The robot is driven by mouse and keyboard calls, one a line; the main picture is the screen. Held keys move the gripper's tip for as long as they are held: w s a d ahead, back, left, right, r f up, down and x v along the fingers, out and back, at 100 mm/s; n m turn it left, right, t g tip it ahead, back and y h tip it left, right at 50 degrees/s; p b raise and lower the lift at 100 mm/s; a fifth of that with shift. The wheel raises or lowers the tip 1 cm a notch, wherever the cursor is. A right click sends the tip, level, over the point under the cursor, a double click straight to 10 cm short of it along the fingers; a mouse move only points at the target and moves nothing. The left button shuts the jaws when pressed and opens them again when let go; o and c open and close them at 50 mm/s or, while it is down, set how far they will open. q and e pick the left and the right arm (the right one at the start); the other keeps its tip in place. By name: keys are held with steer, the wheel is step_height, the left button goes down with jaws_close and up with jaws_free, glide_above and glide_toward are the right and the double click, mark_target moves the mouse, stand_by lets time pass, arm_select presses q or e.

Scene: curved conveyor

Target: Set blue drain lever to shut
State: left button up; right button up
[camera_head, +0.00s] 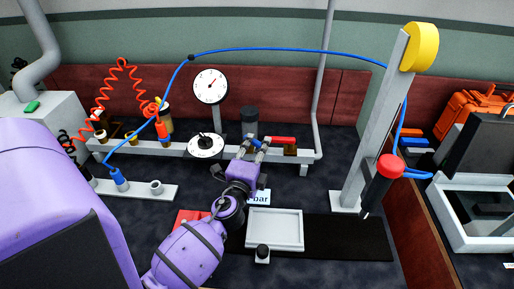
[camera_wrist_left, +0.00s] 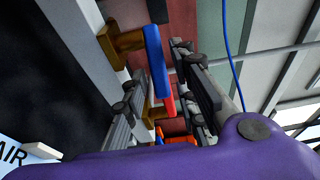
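The blue drain lever (camera_wrist_left: 155,55) shows close up in the left wrist view, on a brass valve (camera_wrist_left: 122,40) attached to a pale rail. In the head view it is mostly hidden by my left gripper (camera_head: 257,143); a bit of blue (camera_head: 256,142) shows between the fingers. My left gripper also shows in the left wrist view (camera_wrist_left: 150,78); its fingers are apart, on either side of the lever in the picture. I cannot tell whether they touch it. A red lever (camera_head: 283,139) is just to the right. My right gripper is out of view.
The pale rail (camera_head: 180,150) carries a white dial (camera_head: 205,146) left of the gripper; a round gauge (camera_head: 210,86) stands behind. A white tray (camera_head: 274,229) lies in front. A grey post (camera_head: 372,130) stands at right, and a blue hose (camera_head: 290,50) arches overhead.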

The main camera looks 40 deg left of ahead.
mark_target(256, 146)
arm_select(q)
jaws_close()
steer(key=shift+s, duration=0.1)
steer(key=shift+s+a+f+m+t+h, duration=0.1)
steer(key=shift+s+a+m+t+h, duration=0.15)
steer(key=shift+m+h, duration=0.6)
steer(key=shift+s+a+m+t+h, duration=0.1)
steer(key=shift+s+m+t+h, duration=0.25)
steer(key=shift+h, duration=0.8)
steer(key=shift+s+a+f+m+h+b, duration=0.1)
steer(key=shift+m+h+b, duration=0.2)
steer(key=shift+m+h, duration=0.25)
steer(key=shift+s+a+m+h+b, duration=0.1)
steer(key=shift+m+h+b, duration=0.2)
steer(key=shift+h, duration=0.35)
steer(key=h, duration=0.1)
steer(key=m+h+b, duration=0.1)
steer(key=m+h, duration=0.1)
steer(key=shift+s+a+m+g+h+b, duration=0.25)
steer(key=shift+s+a+g+h+b, duration=0.05)
steer(key=shift+s+a+g+h, duration=0.1)
steer(key=m+h+b, duration=0.1)
steer(key=h, duration=0.1)
steer(key=shift+s+a+m+g+h+b, duration=0.2)
steer(key=shift+a+m+g+h+b, duration=0.1)
steer(key=shift+a+m+g+b, duration=0.1)
steer(key=shift+s+a+m+g+h+b, duration=0.1)
steer(key=shift+m+g+h+b, duration=0.35)
steer(key=shift+h, duration=0.25)
steer(key=shift+r, duration=0.2)
